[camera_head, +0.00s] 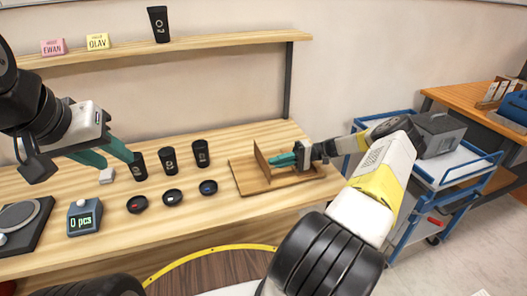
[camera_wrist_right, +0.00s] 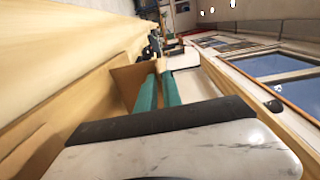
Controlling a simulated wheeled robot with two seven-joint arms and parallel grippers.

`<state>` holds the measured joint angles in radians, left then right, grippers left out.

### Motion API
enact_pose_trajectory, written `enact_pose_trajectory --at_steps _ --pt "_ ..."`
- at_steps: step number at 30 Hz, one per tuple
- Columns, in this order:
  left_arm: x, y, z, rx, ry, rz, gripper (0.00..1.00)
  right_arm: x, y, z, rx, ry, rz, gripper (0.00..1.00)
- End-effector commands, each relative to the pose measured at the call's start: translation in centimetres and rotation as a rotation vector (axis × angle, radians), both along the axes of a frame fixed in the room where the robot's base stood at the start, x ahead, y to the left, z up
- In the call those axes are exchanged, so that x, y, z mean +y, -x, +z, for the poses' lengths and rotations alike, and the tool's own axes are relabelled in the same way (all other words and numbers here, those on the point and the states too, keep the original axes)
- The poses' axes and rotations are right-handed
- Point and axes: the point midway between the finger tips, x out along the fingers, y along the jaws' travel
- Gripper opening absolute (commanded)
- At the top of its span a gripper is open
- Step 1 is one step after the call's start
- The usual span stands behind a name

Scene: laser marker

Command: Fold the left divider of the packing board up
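The wooden packing board (camera_head: 246,180) lies on the bench. Its left divider (camera_head: 261,166) stands up from the board, close to upright; it also shows as a brown panel left of the fingers in the right wrist view (camera_wrist_right: 124,82). My right gripper (camera_head: 272,160) is low over the board, just right of this divider, fingers pointing at it. The wrist view shows its teal fingers close together with nothing clear between them; I cannot tell if they touch the divider. The right part of the board is partly hidden by the gripper. My left gripper (camera_head: 101,154) is open and empty, above the bench.
Three black cups (camera_head: 170,160) stand left of the board, with three dark lids (camera_head: 172,196) in front. A counter display (camera_head: 84,218) and a scale (camera_head: 18,218) are at the left. A shelf (camera_head: 200,40) runs above. A blue cart (camera_head: 440,175) stands at the right.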

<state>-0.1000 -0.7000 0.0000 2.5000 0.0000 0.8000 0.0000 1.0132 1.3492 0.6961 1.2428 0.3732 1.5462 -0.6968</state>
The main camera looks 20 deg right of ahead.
Motion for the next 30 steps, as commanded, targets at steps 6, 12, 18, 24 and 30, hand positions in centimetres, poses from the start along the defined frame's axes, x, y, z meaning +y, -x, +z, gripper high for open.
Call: enact_pose_trajectory --at_steps 6,12,18,24,30 --pt "0.0 0.0 0.0 0.0 0.0 0.0 0.36 0.0 0.0 0.0 0.0 0.0 -0.001 0.25" --pt "0.0 0.0 0.0 0.0 0.0 0.0 0.36 -0.3 -0.1 0.0 -0.001 0.0 -0.002 0.25" --pt "0.0 0.0 0.0 0.0 0.0 0.0 0.36 -3.1 -0.2 0.1 -0.001 0.002 -0.005 0.25" --pt "0.0 0.0 0.0 0.0 0.0 0.0 0.36 -6.3 -0.4 0.2 -0.001 0.001 -0.004 0.25" --pt "0.0 0.0 0.0 0.0 0.0 0.0 0.36 -7.7 -0.3 0.3 0.0 0.0 -0.001 0.25"
